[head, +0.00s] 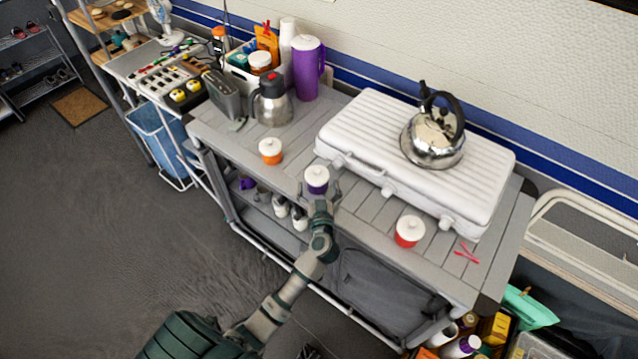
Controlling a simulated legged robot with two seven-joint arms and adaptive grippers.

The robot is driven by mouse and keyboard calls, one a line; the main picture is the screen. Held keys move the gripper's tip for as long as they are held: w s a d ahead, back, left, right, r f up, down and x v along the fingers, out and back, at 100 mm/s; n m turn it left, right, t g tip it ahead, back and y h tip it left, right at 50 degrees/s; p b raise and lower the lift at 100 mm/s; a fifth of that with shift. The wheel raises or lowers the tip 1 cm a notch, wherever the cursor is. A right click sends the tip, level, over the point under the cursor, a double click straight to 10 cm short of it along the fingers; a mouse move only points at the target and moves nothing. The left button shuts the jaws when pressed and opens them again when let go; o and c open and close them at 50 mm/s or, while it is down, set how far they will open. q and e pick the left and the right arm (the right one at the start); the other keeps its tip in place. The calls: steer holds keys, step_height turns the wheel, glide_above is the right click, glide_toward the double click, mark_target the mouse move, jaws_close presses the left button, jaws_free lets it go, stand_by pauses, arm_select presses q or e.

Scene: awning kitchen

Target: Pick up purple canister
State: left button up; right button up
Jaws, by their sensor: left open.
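The purple canister (317,181) is small and round with a white lid. It stands upright near the front edge of the grey slatted table (367,226), in front of the white case. My left gripper (321,190) is at the canister's near side, with its open fingers beside it. I cannot tell whether the fingers touch it. The gripper and wrist hide part of the table edge just below the canister. My right gripper is not in view.
An orange canister (270,151) stands to the left and a red canister (409,231) to the right. A white case (375,130) bears a steel kettle (432,142). A steel flask (271,104) and a tall purple jug (306,70) stand behind. Bare table lies between the canisters.

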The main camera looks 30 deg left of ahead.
arm_select(q)
steer(key=shift+x, duration=0.8)
steer(key=shift+s, duration=0.1)
steer(key=c, duration=1.3)
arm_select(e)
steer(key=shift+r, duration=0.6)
arm_select(q)
steer(key=shift+r, duration=0.1)
